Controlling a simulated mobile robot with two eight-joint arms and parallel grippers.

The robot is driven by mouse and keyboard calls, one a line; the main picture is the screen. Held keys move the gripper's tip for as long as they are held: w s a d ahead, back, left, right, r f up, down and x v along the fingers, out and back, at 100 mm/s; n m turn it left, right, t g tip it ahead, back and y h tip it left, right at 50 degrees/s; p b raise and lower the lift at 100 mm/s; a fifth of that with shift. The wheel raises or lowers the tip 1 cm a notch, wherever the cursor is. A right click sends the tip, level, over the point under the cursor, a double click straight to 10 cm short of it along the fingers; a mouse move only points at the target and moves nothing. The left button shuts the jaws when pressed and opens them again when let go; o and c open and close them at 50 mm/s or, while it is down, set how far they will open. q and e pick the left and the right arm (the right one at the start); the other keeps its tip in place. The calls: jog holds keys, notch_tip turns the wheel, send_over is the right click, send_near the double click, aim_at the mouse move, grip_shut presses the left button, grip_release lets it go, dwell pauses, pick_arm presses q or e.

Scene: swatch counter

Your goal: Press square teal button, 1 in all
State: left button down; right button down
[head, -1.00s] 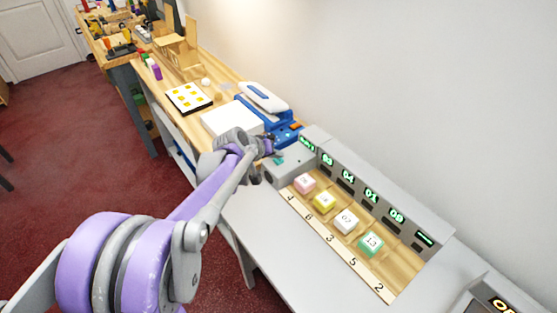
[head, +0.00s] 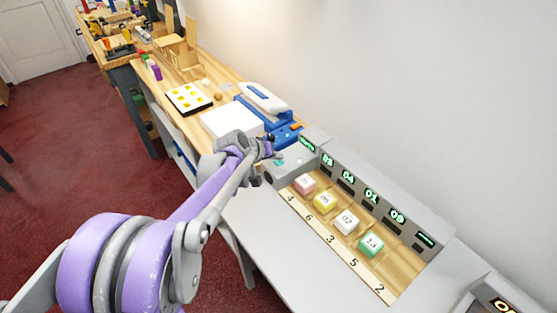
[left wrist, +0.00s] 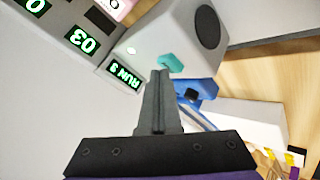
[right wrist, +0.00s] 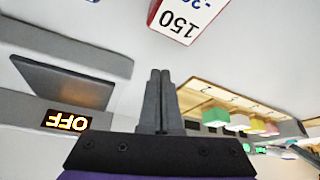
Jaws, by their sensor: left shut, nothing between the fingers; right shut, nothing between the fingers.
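The teal button (head: 279,162) sits on top of the grey box (head: 291,173) at the far end of the block rack. In the left wrist view the button (left wrist: 172,62) lies just past my fingertips, and part of its outline may be hidden by them. My left gripper (head: 275,149) is shut and empty, above the box and close to the button. I cannot tell whether it touches. It also shows in the left wrist view (left wrist: 160,74). My right gripper (right wrist: 160,74) is shut and empty, away from the button, over the grey counter.
A rack (head: 393,268) holds pink, yellow, white and green blocks beneath lit green displays (head: 371,195). A blue-and-white device (head: 264,98) stands just beyond the box.

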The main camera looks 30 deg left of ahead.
aim_at(277, 163)
pick_arm(q)
jog(key=shift+f, duration=0.15)
pick_arm(e)
jog(key=shift+f, duration=0.1)
pick_arm(q)
jog(key=shift+r+p, duration=0.55)
jog(key=shift+r, duration=0.4)
pick_arm(e)
jog(key=shift+w+r, duration=0.25)
jog(key=shift+r, duration=0.5)
